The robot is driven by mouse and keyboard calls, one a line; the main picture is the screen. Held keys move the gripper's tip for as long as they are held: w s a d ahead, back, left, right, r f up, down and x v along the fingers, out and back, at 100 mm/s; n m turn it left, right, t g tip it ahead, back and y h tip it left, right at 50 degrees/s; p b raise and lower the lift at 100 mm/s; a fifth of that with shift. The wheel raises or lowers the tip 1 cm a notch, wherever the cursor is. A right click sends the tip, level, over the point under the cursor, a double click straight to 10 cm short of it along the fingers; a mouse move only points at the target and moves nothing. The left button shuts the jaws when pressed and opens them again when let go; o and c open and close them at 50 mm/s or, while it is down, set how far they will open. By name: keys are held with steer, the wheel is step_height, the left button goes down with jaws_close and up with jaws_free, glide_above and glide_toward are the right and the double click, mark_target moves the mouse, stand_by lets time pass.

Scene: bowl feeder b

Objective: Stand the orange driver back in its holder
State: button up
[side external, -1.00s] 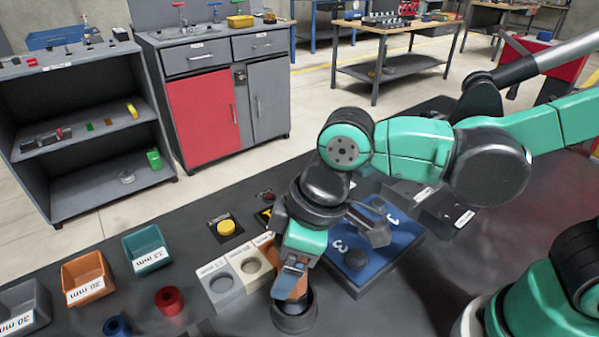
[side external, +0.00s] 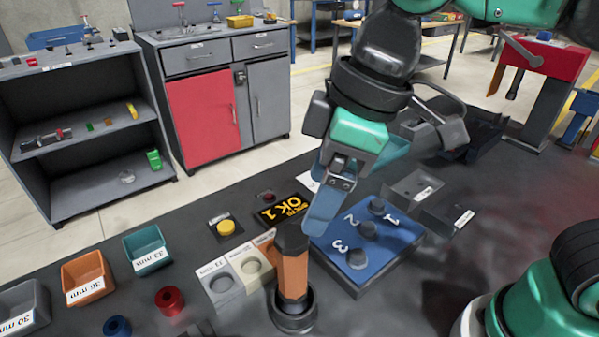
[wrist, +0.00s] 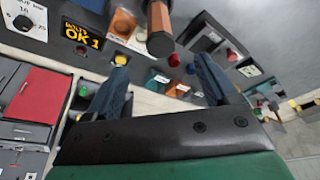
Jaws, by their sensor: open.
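The orange driver (side external: 294,275) stands upright, its dark cap on top and its lower end inside the round black holder (side external: 296,318). How deep it sits is hidden by the holder's rim. My gripper (side external: 348,198) is open and empty, above and to the right of the driver in the side view. One blue finger shows close beside the dark cap there, and I cannot tell the exact gap. In the wrist view the driver (wrist: 160,22) shows beyond the spread fingertips of my gripper (wrist: 162,62), outside their grasp.
A blue board numbered 1, 2, 3 (side external: 335,262) with dark knobs lies right of the driver. Light blocks with round holes (side external: 222,285) stand left. A sign reading "BOLTS OK 1" (side external: 283,211) lies behind. Coloured bins (side external: 88,277) and rings (side external: 169,300) are further left.

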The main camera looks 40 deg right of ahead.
steer(key=w+d+f+m+t+h, duration=0.1)
steer(key=w+d+f+m+t, duration=0.1)
steer(key=d+f+m, duration=0.2)
steer(key=w+d+f+m+t+h, duration=0.1)
steer(key=d+m, duration=0.4)
steer(key=d, duration=0.6)
step_height(320, 180, down, 3)
steer(key=shift+w+r+t, duration=0.1)
steer(key=shift+w+t, duration=0.75)
steer(key=shift+t, duration=0.05)
